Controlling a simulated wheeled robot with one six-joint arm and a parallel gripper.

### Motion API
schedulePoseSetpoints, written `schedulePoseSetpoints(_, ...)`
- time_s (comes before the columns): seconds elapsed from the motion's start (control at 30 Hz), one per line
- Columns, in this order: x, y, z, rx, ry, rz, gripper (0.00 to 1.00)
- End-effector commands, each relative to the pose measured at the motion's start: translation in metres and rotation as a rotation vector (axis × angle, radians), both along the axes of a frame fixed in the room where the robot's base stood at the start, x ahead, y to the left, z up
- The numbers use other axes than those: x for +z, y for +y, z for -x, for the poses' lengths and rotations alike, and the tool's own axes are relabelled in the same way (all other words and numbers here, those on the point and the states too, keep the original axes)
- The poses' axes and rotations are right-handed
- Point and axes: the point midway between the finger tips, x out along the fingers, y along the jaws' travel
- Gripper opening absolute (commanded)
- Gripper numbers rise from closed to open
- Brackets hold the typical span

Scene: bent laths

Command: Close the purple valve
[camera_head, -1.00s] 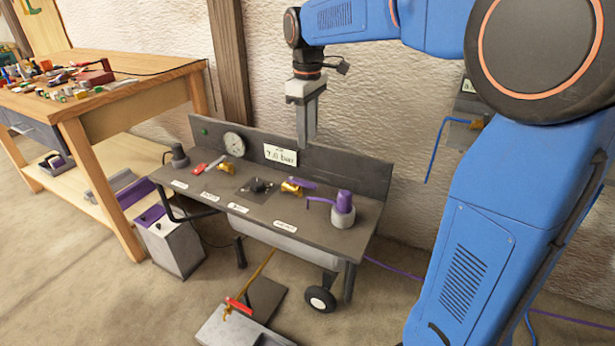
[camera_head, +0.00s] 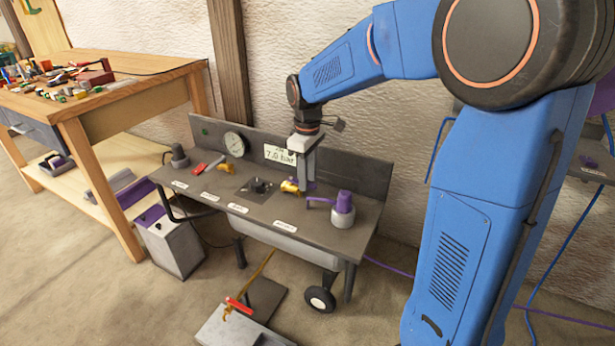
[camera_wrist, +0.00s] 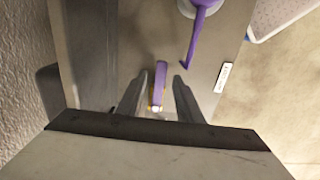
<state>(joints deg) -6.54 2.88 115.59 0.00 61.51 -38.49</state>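The purple valve has a brass body (camera_head: 289,187) and sits on the dark bench panel, right of the middle knob. My gripper (camera_head: 308,180) points straight down at the valve and hides most of its purple lever in the head view. In the wrist view the purple lever (camera_wrist: 160,76) lies between the two fingers of my gripper (camera_wrist: 158,86). The fingers stand apart, with a gap on each side of the lever. I see no contact.
A grey fitting with a purple top and thin purple arm (camera_head: 343,208) stands close right of the valve. A red-handled valve (camera_head: 208,166) and a gauge (camera_head: 235,144) are to the left. The bench's upright back panel (camera_head: 350,172) rises just behind my gripper.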

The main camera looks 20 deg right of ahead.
Motion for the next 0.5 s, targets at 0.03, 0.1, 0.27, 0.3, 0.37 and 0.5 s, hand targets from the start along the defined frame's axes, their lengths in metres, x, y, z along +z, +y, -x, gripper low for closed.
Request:
schedulePoseSetpoints(0.03, -0.0009, 0.0, 0.0, 0.0, 0.0, 0.0, 0.33)
schedulePoseSetpoints(0.1, -0.0012, 0.0, 0.0, 0.0, 0.0, 0.0, 0.33)
schedulePoseSetpoints(0.27, -0.001, 0.0, 0.0, 0.0, 0.0, 0.0, 0.3)
schedulePoseSetpoints(0.3, -0.001, 0.0, 0.0, 0.0, 0.0, 0.0, 0.21)
schedulePoseSetpoints(0.37, -0.001, 0.0, 0.0, 0.0, 0.0, 0.0, 0.07)
schedulePoseSetpoints(0.5, -0.0009, 0.0, 0.0, 0.0, 0.0, 0.0, 0.0)
